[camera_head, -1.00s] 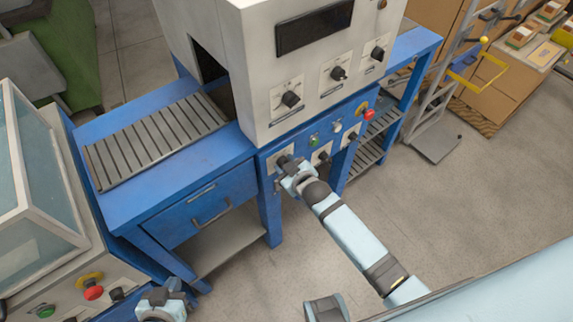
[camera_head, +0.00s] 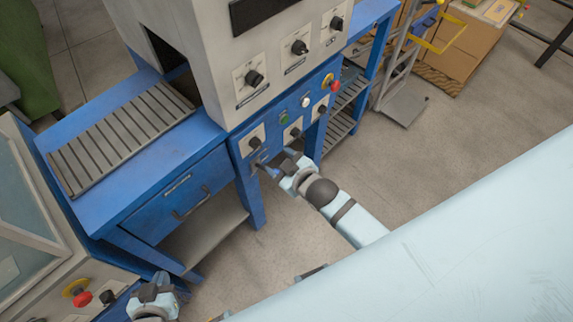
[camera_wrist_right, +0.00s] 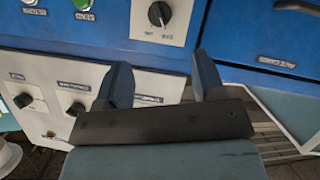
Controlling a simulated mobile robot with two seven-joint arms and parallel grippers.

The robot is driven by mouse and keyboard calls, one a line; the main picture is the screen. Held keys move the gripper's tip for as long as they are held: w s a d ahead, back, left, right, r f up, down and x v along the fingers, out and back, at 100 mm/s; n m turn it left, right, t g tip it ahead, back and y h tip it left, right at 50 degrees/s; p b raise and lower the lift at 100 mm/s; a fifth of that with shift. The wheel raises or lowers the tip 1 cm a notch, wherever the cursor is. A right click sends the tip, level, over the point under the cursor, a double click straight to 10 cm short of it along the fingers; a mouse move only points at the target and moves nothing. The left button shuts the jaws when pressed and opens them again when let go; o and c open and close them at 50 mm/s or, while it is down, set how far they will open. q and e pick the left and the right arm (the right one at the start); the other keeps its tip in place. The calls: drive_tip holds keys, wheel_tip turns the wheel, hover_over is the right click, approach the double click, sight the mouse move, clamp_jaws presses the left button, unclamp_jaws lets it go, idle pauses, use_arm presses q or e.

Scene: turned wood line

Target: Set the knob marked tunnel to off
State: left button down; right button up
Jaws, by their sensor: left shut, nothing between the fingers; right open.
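The blue lower panel of the machine has a row of black knobs on white plates: a left knob (camera_head: 255,142), a middle knob (camera_head: 295,132) and a right knob (camera_head: 322,110). Their labels are too small to read, so I cannot tell which is marked tunnel. My right gripper (camera_head: 268,168) is open and empty, just below the left knob and apart from it. In the right wrist view, one black knob (camera_wrist_right: 160,13) shows upside down beyond the open fingers (camera_wrist_right: 160,82). My left gripper (camera_head: 157,287) is shut and empty at the bottom left, away from the panel.
Three more knobs, including a left one (camera_head: 253,77), sit on the grey upper cabinet. A green button (camera_head: 284,117), white button (camera_head: 305,101) and red stop button (camera_head: 335,86) are on the blue panel. A blue drawer (camera_head: 180,200) is to the left. The floor in front is clear.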

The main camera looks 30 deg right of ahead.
drive_tip(key=v, duration=0.2)
drive_tip(key=shift+s+d+r, duration=0.1)
drive_tip(key=shift+s, duration=0.15)
drive_tip(key=shift+r, duration=0.1)
drive_tip(key=s+r+m+g+p, duration=0.2)
drive_tip(key=s+r+p, duration=0.3)
drive_tip(key=s+p, duration=0.5)
drive_tip(key=shift+s+d+m, duration=0.35)
drive_tip(key=shift+s+m, duration=0.35)
drive_tip(key=shift+s, duration=0.3)
